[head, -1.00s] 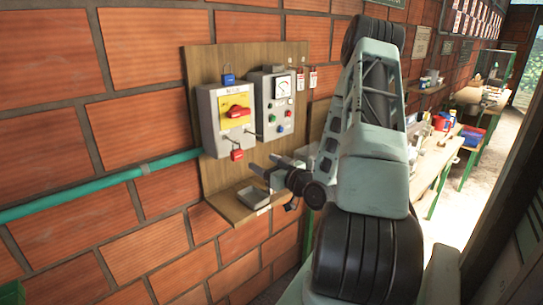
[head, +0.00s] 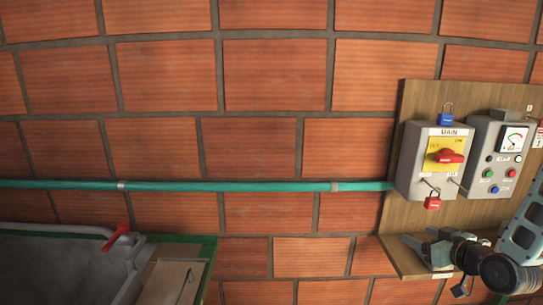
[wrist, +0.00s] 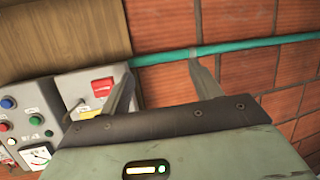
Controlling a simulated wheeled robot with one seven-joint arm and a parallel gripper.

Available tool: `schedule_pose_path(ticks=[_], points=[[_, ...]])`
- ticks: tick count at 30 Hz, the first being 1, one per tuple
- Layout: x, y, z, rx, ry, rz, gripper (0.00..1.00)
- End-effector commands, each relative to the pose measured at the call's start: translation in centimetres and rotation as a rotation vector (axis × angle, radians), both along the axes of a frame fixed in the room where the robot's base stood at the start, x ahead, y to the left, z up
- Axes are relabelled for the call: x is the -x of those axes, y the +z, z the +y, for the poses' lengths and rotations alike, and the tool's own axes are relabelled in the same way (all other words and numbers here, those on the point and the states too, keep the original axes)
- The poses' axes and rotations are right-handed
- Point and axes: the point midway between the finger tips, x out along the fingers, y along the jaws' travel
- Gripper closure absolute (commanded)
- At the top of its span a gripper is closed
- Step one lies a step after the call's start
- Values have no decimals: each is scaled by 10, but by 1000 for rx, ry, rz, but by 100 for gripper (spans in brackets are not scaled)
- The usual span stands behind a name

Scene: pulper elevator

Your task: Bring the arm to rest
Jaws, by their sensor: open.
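My gripper (head: 441,239) is at the lower right in the head view, in front of the lower part of a wooden board (head: 412,215). Part of my arm is cut off by the right edge. In the wrist view my gripper (wrist: 160,85) has its two fingers well apart, with nothing seen between them. Beyond the fingers are the MAIN switch box (head: 414,165), with a red handle on a yellow plate, and the meter box (head: 482,140). I cannot tell the exact distance from the fingers to the boxes.
A blue padlock (head: 446,120) is above the MAIN box and a red padlock (head: 433,203) hangs below it. A teal pipe (head: 230,187) runs along the brick wall (head: 265,75). A grey trough (head: 60,265) with a red lever (head: 117,236) stands at lower left.

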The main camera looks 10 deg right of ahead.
Motion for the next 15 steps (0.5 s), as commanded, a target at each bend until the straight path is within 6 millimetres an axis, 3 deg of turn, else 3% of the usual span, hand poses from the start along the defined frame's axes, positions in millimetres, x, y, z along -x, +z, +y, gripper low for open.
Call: schedule_pose_path(ticks=[1, 3, 7, 11, 15], points=[[-14, -15, 27, 22, 64, 67, 37], [-24, -27, 58, 42, 122, 168, 37], [-29, -44, 116, 83, 215, 344, 37], [-19, -55, 175, 125, 287, 508, 37], [11, -63, 238, 169, 355, 673, 37]])
